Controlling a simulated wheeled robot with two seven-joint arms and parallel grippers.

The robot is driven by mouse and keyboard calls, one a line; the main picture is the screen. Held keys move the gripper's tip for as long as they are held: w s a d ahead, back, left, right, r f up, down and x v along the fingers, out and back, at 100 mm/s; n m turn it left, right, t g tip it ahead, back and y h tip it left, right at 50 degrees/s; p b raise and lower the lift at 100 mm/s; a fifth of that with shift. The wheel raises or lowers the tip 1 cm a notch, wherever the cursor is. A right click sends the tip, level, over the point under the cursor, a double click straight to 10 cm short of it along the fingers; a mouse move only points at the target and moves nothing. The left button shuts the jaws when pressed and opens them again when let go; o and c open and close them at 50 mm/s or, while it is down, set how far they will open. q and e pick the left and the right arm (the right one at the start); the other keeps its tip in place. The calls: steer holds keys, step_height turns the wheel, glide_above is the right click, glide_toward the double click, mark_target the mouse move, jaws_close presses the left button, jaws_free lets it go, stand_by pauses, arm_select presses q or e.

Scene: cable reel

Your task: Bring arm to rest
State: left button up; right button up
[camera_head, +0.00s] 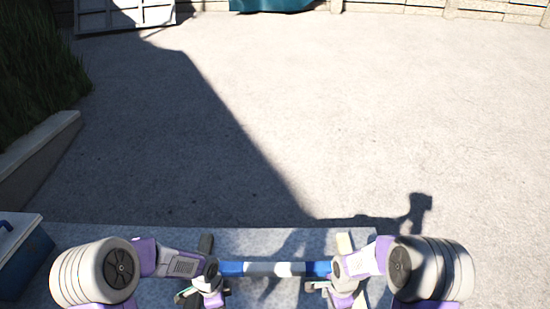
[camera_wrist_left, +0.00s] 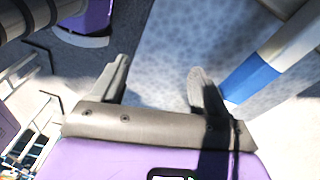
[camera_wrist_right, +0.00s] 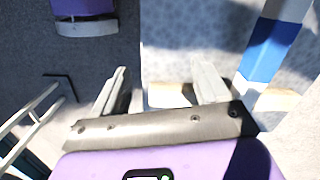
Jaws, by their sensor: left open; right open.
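My two arms come in low at the bottom of the head view, bent and drawn in close to me. My left gripper (camera_head: 188,294) is partly visible below its wrist; in the left wrist view (camera_wrist_left: 160,85) its fingers are apart with nothing between them. My right gripper (camera_head: 317,287) sits at about the same height; in the right wrist view (camera_wrist_right: 162,82) its fingers are also apart and empty. A blue and white striped bar (camera_head: 280,268) runs crosswise between the wrists. It shows beside the left fingers (camera_wrist_left: 245,82) and beside the right fingers (camera_wrist_right: 268,50), not gripped.
A grey speckled surface (camera_head: 130,235) lies under the arms. A blue box with a white lid (camera_head: 22,240) is at left. Open sunlit pavement (camera_head: 340,120) lies beyond.

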arm_select(q)
steer(key=s+d+f+n+h+b, duration=0.1)
steer(key=s+d+f+n, duration=0.2)
steer(key=s+f+n, duration=0.4)
steer(key=s+d+f+n+h+b, duration=0.1)
steer(key=s+d+f+n, duration=0.2)
steer(key=s+f+n, duration=0.3)
steer(key=s+n, duration=0.1)
steer(key=n, duration=0.4)
steer(key=shift+s+d+f+t+h, duration=0.15)
steer(key=shift+s+f+t+h, duration=0.05)
steer(key=shift+f+t+h, duration=0.2)
arm_select(e)
steer(key=s+a+f+n+y, duration=0.1)
steer(key=s+a+f+n, duration=0.2)
steer(key=s+f+n, duration=0.3)
steer(key=s+a+f+n+y, duration=0.2)
steer(key=s+a+f+n, duration=0.2)
steer(key=s+f+n, duration=0.2)
steer(key=s+f, duration=0.1)
steer(key=s, duration=0.1)
steer(key=shift+s+a+n+t, duration=0.25)
steer(key=shift+s+n+t, duration=0.05)
steer(key=shift+n, duration=0.1)
